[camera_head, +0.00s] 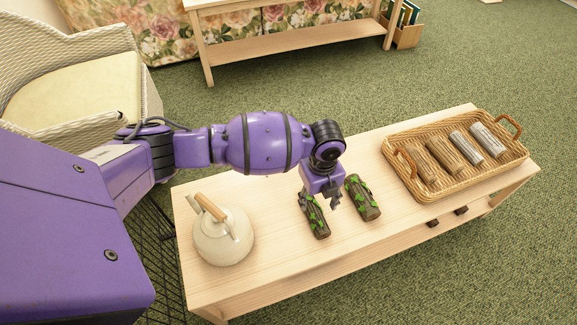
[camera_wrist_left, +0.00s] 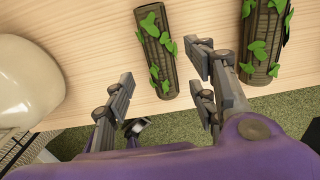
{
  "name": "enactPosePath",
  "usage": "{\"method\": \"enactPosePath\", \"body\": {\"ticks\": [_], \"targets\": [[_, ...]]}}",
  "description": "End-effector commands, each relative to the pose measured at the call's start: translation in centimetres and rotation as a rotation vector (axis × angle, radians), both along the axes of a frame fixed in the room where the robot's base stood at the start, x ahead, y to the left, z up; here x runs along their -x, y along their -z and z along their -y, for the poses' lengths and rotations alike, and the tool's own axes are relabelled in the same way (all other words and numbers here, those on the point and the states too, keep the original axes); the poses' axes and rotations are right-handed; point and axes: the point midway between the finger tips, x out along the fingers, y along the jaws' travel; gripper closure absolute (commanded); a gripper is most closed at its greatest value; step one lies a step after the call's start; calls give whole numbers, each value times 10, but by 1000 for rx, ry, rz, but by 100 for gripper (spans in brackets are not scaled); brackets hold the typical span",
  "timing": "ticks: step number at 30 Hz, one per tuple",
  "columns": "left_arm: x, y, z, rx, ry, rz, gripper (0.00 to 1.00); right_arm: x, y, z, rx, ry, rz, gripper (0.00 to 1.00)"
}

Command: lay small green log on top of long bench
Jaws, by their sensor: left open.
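The small green log (camera_head: 319,222), brown with green leaves, lies on the light wooden bench (camera_head: 275,222) in the head view. It also shows between the finger lines in the wrist view (camera_wrist_left: 157,52). A thicker leafy log (camera_head: 364,199) lies to its right; the wrist view shows it at the upper right (camera_wrist_left: 262,40). My left gripper (camera_head: 321,199) is open and empty above the small log, partly covering it in the head view. In the wrist view its fingers (camera_wrist_left: 160,90) are spread, apart from both logs. My right gripper is out of view.
A cream kettle (camera_head: 223,238) stands at the bench's left end. A wicker tray (camera_head: 462,182) with several brown and grey logs is at its right end. A wicker chair (camera_head: 75,85) is at left, a shelved wooden table (camera_head: 290,42) behind. Green carpet between is free.

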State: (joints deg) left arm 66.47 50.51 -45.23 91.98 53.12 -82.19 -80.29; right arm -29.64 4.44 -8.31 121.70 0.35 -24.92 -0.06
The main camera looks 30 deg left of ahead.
Motion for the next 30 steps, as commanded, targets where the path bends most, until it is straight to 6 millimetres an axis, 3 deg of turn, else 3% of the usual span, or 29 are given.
{"method": "enactPosePath", "body": {"ticks": [1, 7, 23, 26, 30], "targets": [[-4, -17, 1, 0, 2, 9, 49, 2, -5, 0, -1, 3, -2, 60], [-3, -44, 1, 1, 3, 7, 49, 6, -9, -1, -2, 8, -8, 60], [-5, -51, 3, 8, -23, 18, 49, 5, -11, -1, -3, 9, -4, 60], [-16, -53, 12, 39, -104, 69, 49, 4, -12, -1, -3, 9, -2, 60], [-36, -54, 48, 174, -294, 196, 49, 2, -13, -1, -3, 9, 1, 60]]}}
